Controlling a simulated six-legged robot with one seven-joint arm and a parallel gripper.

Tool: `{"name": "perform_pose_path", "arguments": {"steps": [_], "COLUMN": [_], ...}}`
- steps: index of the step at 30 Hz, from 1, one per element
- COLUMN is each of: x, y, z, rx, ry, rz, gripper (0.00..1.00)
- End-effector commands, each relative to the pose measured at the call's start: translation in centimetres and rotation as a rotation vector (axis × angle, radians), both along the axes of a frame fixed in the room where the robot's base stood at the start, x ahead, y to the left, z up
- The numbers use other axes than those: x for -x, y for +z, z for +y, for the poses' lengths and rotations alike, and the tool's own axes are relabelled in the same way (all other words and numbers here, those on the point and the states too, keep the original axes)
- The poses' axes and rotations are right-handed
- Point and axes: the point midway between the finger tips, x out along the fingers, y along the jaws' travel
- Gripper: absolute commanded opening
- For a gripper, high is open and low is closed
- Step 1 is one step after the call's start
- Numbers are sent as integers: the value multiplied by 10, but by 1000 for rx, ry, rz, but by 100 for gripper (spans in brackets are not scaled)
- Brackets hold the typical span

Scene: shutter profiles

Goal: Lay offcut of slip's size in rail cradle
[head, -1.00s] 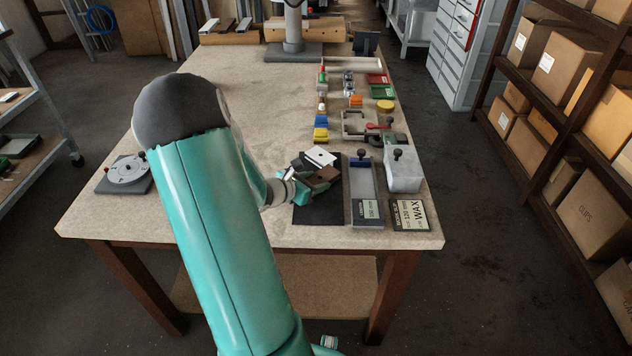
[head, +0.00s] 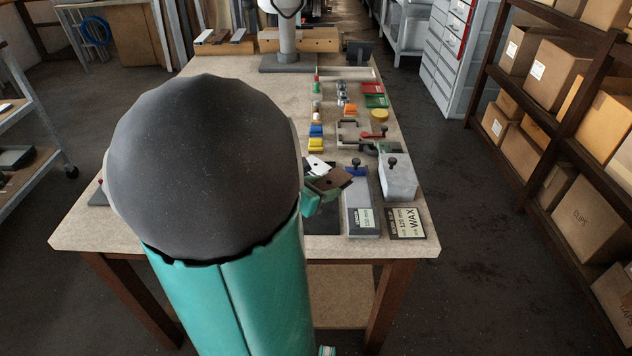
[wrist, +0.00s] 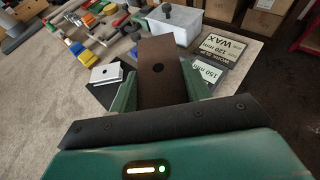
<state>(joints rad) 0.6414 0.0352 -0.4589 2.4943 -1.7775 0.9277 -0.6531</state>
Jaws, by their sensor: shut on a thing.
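My gripper (wrist: 160,92) is shut on a brown offcut (wrist: 158,68), a flat plate with one dark round hole. The offcut also shows in the head view (head: 332,180), tilted above the dark mat (head: 322,222). A white offcut (wrist: 107,73) with a small hole lies on the mat and is partly covered in the head view (head: 317,166). A slip reading 150 mm (wrist: 206,76) is on the front of a long grey tray (head: 361,199). A slip reading 120 mm and WAX (head: 406,223) lies to its right. I cannot tell which thing is the rail cradle.
A pale bin (head: 399,183) with a black knob stands right of the tray. Blue and yellow blocks (head: 316,138), a clamp (head: 372,134) and small coloured items line the bench (head: 235,95) beyond. A wooden stand (head: 318,39) is at the back. The left-middle bench top is bare.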

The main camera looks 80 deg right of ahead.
Motion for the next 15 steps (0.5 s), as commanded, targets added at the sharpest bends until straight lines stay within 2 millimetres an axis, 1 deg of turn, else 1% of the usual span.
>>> {"name": "perform_pose_path", "arguments": {"steps": [1,6,15], "x": [3,11,14], "y": [3,10,12], "z": [6,19,24], "rx": [1,1,-1], "ry": [1,-1,0], "rz": [-4,-2,0], "gripper": [21,21,21]}}
